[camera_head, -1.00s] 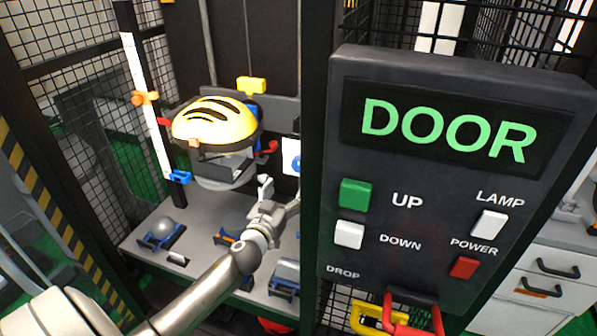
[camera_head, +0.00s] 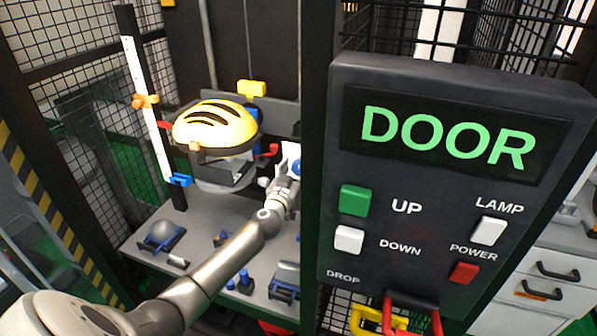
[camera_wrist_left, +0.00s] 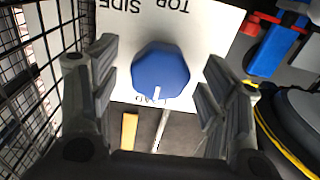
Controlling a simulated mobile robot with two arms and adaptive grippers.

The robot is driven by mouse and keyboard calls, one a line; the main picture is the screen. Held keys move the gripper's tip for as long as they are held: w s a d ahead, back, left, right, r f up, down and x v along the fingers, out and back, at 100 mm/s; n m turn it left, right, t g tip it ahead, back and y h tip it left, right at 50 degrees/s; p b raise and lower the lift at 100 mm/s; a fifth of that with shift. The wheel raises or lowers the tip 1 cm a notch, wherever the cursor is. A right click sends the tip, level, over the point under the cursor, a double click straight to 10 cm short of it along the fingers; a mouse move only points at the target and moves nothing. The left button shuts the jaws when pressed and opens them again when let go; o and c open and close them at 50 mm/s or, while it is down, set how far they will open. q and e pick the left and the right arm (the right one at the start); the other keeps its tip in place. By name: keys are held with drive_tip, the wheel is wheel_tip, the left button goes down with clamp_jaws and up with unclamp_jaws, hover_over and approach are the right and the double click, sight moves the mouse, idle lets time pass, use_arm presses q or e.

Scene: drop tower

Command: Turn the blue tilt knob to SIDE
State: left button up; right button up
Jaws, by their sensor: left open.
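The blue tilt knob (camera_wrist_left: 160,70) sits on a white label plate (camera_wrist_left: 205,25) in the left wrist view. The plate reads TOP and SIDE, upside down in that view. A white pointer mark on the knob is toward the picture's bottom, at a third label that is mostly hidden. My left gripper (camera_wrist_left: 158,85) is open, with one finger on each side of the knob and visible gaps between. In the head view my left gripper (camera_head: 283,188) is in front of the white plate (camera_head: 291,155), covering part of it. The right gripper is not in view.
A yellow helmet (camera_head: 215,128) sits on a carriage left of my gripper. The DOOR control panel (camera_head: 450,200) stands close on the right, beside a dark post. Below is a grey shelf (camera_head: 195,225) with several items. Wire mesh lines the left wrist view's left side.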

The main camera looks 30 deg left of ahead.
use_arm(q)
drive_tip(key=shift+w, duration=0.1)
drive_tip(key=shift+c, duration=0.3)
drive_tip(key=c, duration=1)
drive_tip(key=shift+o, duration=0.2)
drive_tip(key=shift+m, duration=13.8)
drive_tip(key=shift+f, duration=0.1)
